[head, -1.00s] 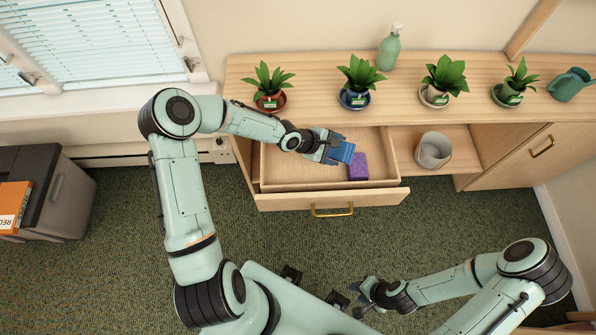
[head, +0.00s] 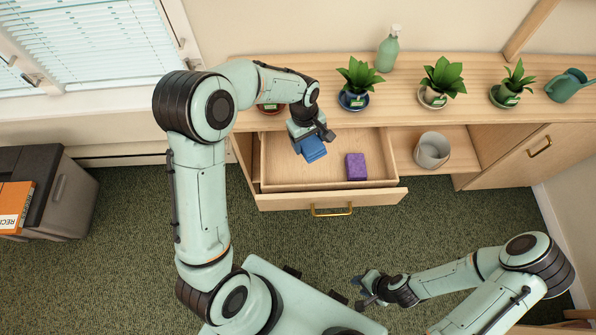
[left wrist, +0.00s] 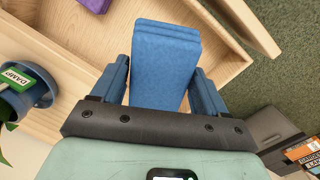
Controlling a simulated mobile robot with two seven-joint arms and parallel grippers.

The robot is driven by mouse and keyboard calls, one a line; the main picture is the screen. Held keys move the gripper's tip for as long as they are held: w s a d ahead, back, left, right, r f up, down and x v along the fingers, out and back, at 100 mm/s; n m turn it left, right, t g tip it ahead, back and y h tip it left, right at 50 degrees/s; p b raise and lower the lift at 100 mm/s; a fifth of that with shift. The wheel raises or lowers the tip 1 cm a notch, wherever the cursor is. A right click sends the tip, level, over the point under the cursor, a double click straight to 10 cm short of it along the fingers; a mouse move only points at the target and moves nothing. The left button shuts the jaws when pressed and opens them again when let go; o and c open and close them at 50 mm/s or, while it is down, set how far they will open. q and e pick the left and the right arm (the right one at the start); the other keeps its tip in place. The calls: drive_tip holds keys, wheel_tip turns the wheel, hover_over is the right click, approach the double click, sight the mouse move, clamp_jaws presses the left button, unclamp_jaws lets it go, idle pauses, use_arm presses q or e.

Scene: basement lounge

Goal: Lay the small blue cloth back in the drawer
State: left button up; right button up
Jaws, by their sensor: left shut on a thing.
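The small blue cloth (head: 311,149) is a folded pad held by my left gripper (head: 312,138). In the left wrist view the cloth (left wrist: 165,60) sits between the two blue fingers. The open drawer (head: 290,201) is pulled out below the counter, and the cloth is over its left-middle part. I cannot tell whether the cloth touches the drawer floor. A purple block (head: 356,167) lies in the drawer to the right of the cloth. My right gripper (head: 367,289) is low over the floor, away from the drawer; its opening is too small to make out.
Several potted plants (head: 357,80), a spray bottle (head: 388,50) and a watering can (head: 570,85) stand on the counter (head: 300,66) just behind the drawer. A grey pot (head: 432,150) stands on the open shelf to the right. The drawer floor left of the purple block is bare.

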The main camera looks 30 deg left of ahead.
sight(298, 173)
use_arm(q)
drive_tip(key=shift+m+y, duration=0.3)
drive_tip(key=shift+y, duration=0.3)
drive_tip(key=r, duration=0.1)
drive_tip(key=s+a+r, duration=0.1)
drive_tip(key=s+r, duration=0.1)
drive_tip(key=shift+a+r, duration=0.25)
drive_tip(key=shift+a, duration=0.15)
drive_tip(key=shift+s+a+f, duration=0.2)
drive_tip(key=shift+f, duration=0.1)
wheel_tip(298, 173, down, 19)
drive_tip(key=shift+f, duration=0.1)
drive_tip(key=o, duration=0.9)
drive_tip(key=shift+o, duration=0.2)
